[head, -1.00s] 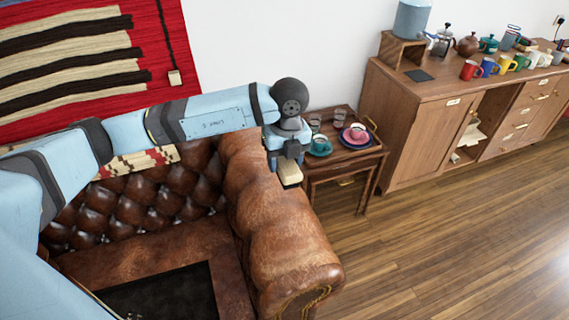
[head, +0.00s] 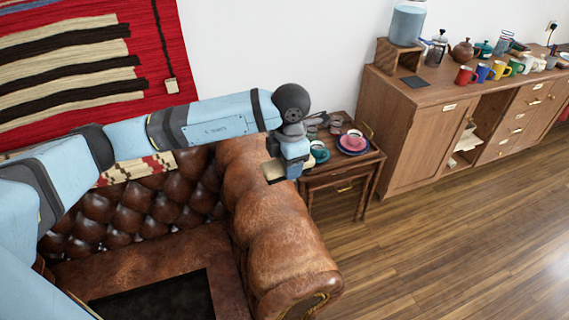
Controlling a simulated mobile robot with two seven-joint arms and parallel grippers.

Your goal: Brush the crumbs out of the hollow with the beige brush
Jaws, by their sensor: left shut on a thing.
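My left gripper (head: 291,167) is shut on the beige brush (head: 272,172). It holds the brush tilted over the arm of the brown leather sofa, near the side table. Part of the brush is hidden by the gripper. A dark rectangular area (head: 155,301) with a brown border shows on the sofa seat at the bottom; I cannot tell whether it is the hollow. I cannot make out any crumbs. My right gripper is not in view.
The brown leather sofa (head: 275,235) fills the lower left. A wooden side table (head: 345,173) beside it holds a teal cup and a pink cup on saucers. A wooden sideboard (head: 410,138) with several mugs stands at right. The wooden floor (head: 450,250) is clear.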

